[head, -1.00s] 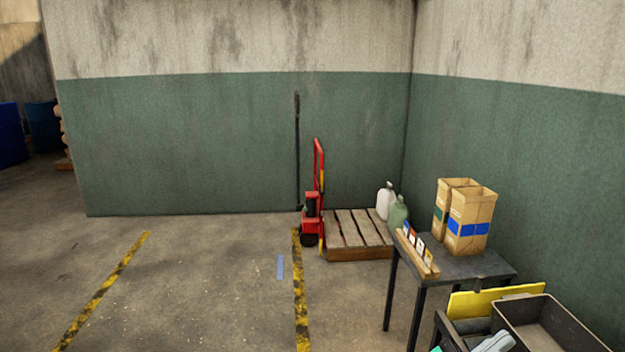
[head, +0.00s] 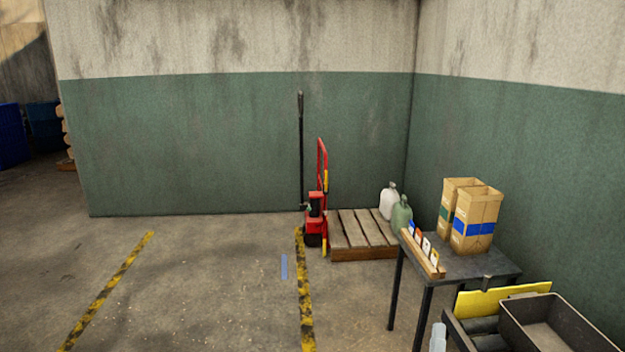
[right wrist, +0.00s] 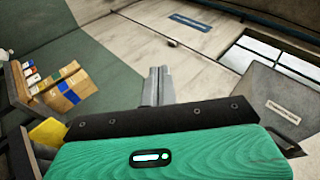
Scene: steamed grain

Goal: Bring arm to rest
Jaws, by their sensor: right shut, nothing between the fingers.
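My right gripper (head: 438,338) shows only in part at the bottom edge of the head view, just left of the table with the grey bin. In the right wrist view its two grey fingers (right wrist: 158,72) are together with nothing between them. My left gripper is not in view.
A dark table (head: 468,264) holds two cardboard boxes (head: 477,221) and a wooden card rack (head: 422,256). In front are a grey open bin (head: 590,340) and a yellow panel (head: 500,297).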

